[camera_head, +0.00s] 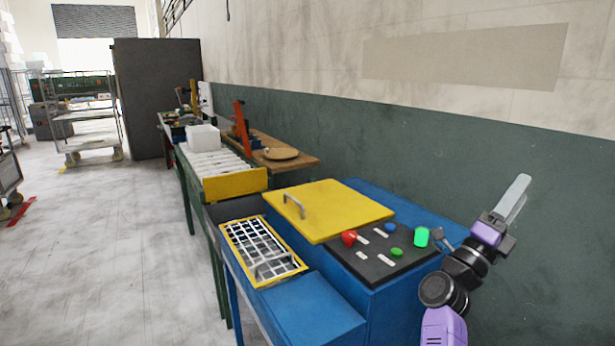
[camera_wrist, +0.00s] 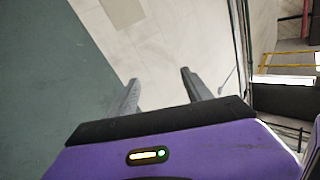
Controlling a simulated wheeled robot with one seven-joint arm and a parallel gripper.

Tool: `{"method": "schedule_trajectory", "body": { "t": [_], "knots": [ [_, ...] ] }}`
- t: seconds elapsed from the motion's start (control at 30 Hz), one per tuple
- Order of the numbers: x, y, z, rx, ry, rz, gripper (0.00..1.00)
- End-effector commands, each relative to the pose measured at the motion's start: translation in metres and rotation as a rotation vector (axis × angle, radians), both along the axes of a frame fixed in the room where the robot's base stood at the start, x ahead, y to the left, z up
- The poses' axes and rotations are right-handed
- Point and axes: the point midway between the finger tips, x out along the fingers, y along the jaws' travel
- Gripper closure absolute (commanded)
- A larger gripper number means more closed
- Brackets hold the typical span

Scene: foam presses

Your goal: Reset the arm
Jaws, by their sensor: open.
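My arm rises at the right edge of the head view, bent upward beside the blue press. My gripper (camera_head: 518,196) points up in front of the green and white wall, clear of the press. In the wrist view my gripper (camera_wrist: 158,88) shows two grey fingers set apart with nothing between them. The fingers are open and empty. The press has a yellow lid (camera_head: 330,208) lying flat, with a metal handle. A black control panel (camera_head: 375,262) with red and green buttons is just left of my arm.
A yellow-framed grid tray (camera_head: 262,250) lies on the press's left side. Behind it are a roller conveyor (camera_head: 212,163) with a white block (camera_head: 203,138) and a wooden shelf (camera_head: 300,160). The wall stands close behind my arm. Open floor (camera_head: 110,250) is at left.

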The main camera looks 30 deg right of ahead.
Motion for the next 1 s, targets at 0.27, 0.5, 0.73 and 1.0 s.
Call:
{"method": "schedule_trajectory", "body": {
  "t": [0.27,0.5,0.73,1.0],
  "knots": [
    [0.015,0.090,-0.034,-0.235,0.497,0.013,0.42],
    [0.011,0.174,-0.087,-0.430,0.859,0.040,0.42],
    [-0.018,0.252,-0.145,-0.599,1.147,0.096,0.42],
    [-0.080,0.332,-0.202,-0.753,1.414,0.206,0.42]
  ]
}}
